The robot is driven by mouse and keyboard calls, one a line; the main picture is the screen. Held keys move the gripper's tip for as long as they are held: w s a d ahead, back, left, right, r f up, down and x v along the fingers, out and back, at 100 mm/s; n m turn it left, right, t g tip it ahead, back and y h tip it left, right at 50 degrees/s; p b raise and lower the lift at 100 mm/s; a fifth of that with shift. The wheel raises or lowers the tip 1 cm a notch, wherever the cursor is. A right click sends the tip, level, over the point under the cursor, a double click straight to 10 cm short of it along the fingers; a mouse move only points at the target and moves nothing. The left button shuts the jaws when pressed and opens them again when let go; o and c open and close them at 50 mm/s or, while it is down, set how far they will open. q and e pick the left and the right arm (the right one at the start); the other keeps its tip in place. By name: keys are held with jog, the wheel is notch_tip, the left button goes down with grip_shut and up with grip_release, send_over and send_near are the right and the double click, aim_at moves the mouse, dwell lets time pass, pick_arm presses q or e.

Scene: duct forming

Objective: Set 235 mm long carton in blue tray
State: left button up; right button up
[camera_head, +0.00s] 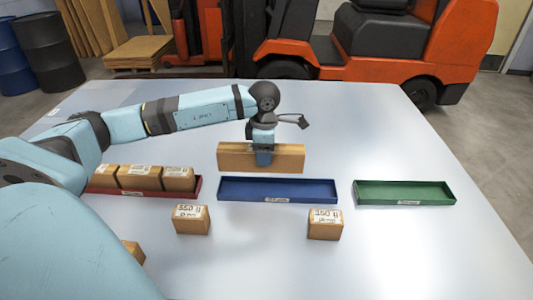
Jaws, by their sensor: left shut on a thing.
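A long brown carton (285,158) is held crosswise by my left gripper (263,157), which is shut on it near its middle. The carton is above the back edge of the blue tray (278,190), roughly in line with the tray's length. The blue tray looks empty, with a small label on its front wall. I cannot tell how high the carton is above the table. My right gripper is not in view.
A red tray (150,194) at left holds several small cartons. A green tray (405,193) at right is empty. Small labelled cartons stand in front, one at centre left (191,220) and one at right (325,224). Another carton (134,252) is partly hidden by my arm.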

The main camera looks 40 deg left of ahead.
pick_arm(q)
notch_tip(320, 180, down, 9)
jog(key=b, duration=0.5)
jog(key=shift+b, duration=0.35)
jog(key=shift+f, duration=0.25)
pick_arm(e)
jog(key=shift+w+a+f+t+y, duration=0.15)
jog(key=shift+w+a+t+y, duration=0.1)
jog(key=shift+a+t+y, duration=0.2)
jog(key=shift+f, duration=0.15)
pick_arm(q)
jog(key=o, duration=1.3)
notch_tip(320, 180, up, 13)
jog(key=shift+p, duration=1.05)
jog(key=shift+r, duration=0.45)
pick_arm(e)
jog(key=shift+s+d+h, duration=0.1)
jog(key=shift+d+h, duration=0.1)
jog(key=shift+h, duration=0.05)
